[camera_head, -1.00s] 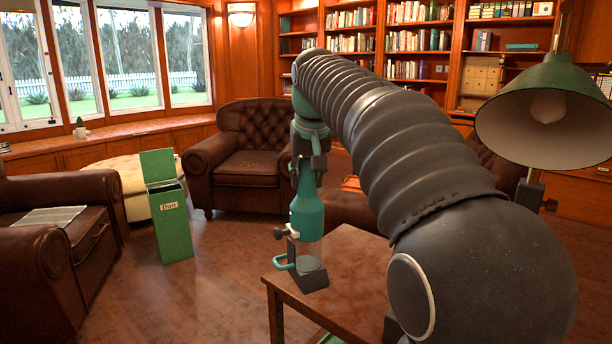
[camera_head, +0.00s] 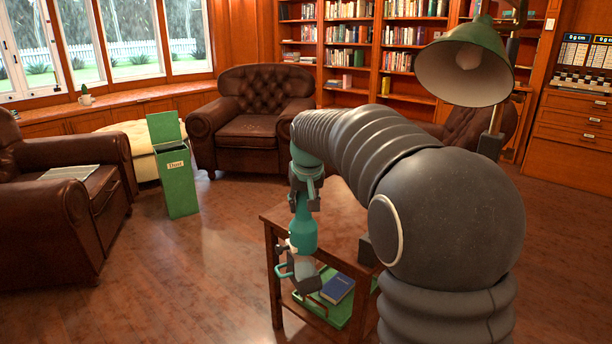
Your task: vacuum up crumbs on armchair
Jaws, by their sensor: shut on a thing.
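My gripper (camera_head: 304,190) is shut on the top of a teal handheld vacuum (camera_head: 303,236). The vacuum hangs roughly upright, its clear lower part (camera_head: 304,271) pointing down, in front of the side table's left edge in the picture. A brown leather armchair (camera_head: 251,133) with a tufted back stands at the back, left of the middle. A third (camera_head: 507,122) is partly hidden behind my arm and the lamp. I cannot make out crumbs on any of them.
A wooden side table (camera_head: 277,216) has a green tray (camera_head: 357,290) and a blue book (camera_head: 338,288) on its lower shelf. A green lamp (camera_head: 466,62) stands at the right. A green bin labelled Dust (camera_head: 178,187), lid up, stands left. The floor (camera_head: 190,270) between is clear.

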